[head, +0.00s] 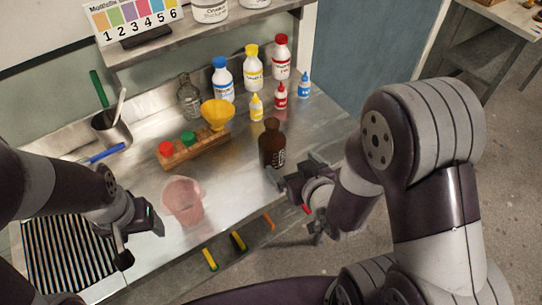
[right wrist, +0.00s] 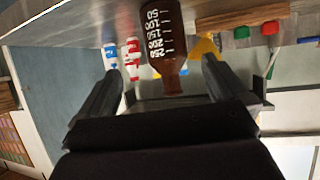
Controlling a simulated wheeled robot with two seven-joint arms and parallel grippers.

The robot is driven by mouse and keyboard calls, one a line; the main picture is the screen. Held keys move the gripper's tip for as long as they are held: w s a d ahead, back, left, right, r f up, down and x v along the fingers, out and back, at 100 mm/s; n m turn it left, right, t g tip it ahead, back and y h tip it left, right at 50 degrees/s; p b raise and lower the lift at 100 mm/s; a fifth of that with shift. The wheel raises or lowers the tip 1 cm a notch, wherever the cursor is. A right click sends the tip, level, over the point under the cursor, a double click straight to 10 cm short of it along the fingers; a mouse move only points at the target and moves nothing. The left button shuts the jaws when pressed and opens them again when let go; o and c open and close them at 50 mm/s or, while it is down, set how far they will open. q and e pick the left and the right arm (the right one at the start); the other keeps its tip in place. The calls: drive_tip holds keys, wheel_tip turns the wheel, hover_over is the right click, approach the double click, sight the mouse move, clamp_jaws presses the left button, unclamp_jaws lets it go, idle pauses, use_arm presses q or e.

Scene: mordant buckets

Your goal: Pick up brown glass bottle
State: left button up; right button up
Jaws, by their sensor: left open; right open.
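The brown glass bottle (head: 272,145) stands upright on the metal bench near its front right, with a dark neck and white graduations. In the right wrist view the bottle (right wrist: 164,40) appears upside down, ahead of and between the two open fingers. My right gripper (head: 290,177) is open and just in front of the bottle; I cannot tell whether a finger touches it. In the right wrist view the right gripper's fingers (right wrist: 158,82) hold nothing. My left gripper (head: 137,238) is open and empty at the bench's front left, beside the pink translucent beaker.
The pink beaker (head: 184,202) stands left of the bottle. A wooden rack (head: 205,150) with red and green caps and a yellow funnel (head: 217,113) are behind left. Small dropper bottles (head: 257,107) and larger white bottles (head: 222,80) stand behind. A black drain grate (head: 65,260) is front left.

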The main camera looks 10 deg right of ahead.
sight(272, 146)
drive_tip(key=x, duration=0.8)
drive_tip(key=p+x, duration=0.1)
drive_tip(key=x, duration=0.3)
drive_tip(key=shift+w+a+r, duration=0.25)
drive_tip(key=shift+w+a, duration=0.05)
drive_tip(key=shift+a, duration=0.1)
drive_tip(key=shift+s, duration=0.1)
drive_tip(key=c, duration=1.1)
drive_tip(key=shift+r, duration=0.1)
drive_tip(key=shift+c, duration=1.1)
